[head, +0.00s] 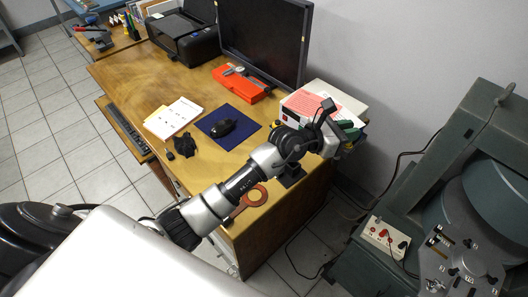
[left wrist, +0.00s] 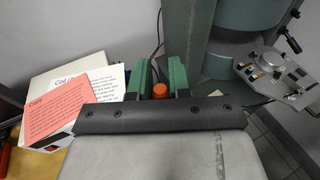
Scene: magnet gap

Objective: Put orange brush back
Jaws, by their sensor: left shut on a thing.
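My left gripper (head: 350,132) is over the right end of the wooden desk, beside the stack of papers. In the left wrist view its two green fingers (left wrist: 162,76) stand on either side of a small orange piece (left wrist: 160,90), which looks like the end of the orange brush. The gripper is shut on it. Most of the brush is hidden by the dark bar of the gripper, and in the head view I cannot make it out. My right gripper is not in view.
The wooden desk (head: 134,76) holds a monitor (head: 262,38), printer (head: 183,38), orange-red case (head: 240,84), mouse on a blue mat (head: 217,134), and papers (head: 318,104). A large green-grey machine (head: 450,150) stands at right, with a small switch box (head: 383,236). Floor shows between.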

